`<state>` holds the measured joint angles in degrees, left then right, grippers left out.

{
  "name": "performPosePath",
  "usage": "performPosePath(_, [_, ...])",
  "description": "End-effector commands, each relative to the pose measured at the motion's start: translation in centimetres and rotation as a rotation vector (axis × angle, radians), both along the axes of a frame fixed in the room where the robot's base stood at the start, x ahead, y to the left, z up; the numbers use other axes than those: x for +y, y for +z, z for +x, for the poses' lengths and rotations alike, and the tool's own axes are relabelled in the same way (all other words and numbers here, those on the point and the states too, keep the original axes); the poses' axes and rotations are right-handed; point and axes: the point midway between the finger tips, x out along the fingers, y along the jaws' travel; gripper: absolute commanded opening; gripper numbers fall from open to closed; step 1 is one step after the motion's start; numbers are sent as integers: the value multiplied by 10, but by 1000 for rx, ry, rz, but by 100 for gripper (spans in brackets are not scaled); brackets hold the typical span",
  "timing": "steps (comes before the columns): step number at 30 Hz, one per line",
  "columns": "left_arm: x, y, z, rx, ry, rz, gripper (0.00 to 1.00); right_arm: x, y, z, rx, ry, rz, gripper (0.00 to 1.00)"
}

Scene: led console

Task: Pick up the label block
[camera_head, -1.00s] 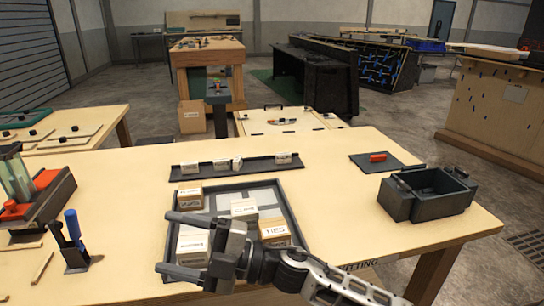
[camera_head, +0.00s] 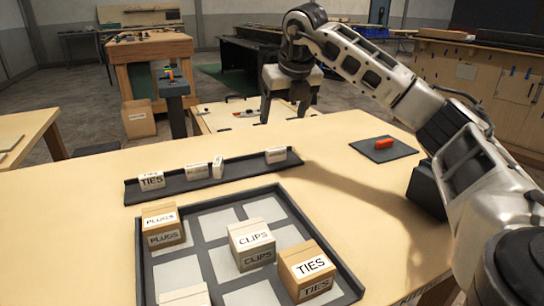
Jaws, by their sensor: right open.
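Several small white label blocks stand on a dark rail (camera_head: 240,169) behind the tray. The leftmost label block (camera_head: 151,181) reads TIES. Near the rail's middle are another label block (camera_head: 196,172), its text too small to read, and a narrower one (camera_head: 218,167) standing on end. One more label block (camera_head: 276,155) sits at the right end. My right gripper (camera_head: 285,119) is open and empty, fingers pointing down, raised above and beyond the rail's right end, touching no block. My left gripper is out of view.
A dark compartment tray (camera_head: 324,249) holds a PLUGS box (camera_head: 162,228), a CLIPS box (camera_head: 251,244), a TIES box (camera_head: 306,270) and a partly cut-off box (camera_head: 185,297). A red piece (camera_head: 384,143) lies on a dark mat (camera_head: 397,152).

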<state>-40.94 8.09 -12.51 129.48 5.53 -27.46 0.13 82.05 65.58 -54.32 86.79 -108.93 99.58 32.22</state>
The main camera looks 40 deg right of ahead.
Motion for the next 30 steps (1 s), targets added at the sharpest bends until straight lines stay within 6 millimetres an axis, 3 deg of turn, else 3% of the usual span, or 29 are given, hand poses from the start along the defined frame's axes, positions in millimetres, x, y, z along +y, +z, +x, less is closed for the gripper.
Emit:
performPosePath(3, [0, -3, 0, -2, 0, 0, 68, -3, -28, 10, 6, 1, -1, 73])
performPosePath(9, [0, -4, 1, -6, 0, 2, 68, -7, -60, 23, 2, 1, 1, 73])
performPosePath(17, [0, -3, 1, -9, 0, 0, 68, -10, -78, 30, 0, 4, 2, 73])
performPosePath(24, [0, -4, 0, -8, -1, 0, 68, -17, -111, 42, 1, 4, 2, 73])
performPosePath(30, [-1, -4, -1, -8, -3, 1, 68, -18, -119, 46, -2, 4, 2, 73])
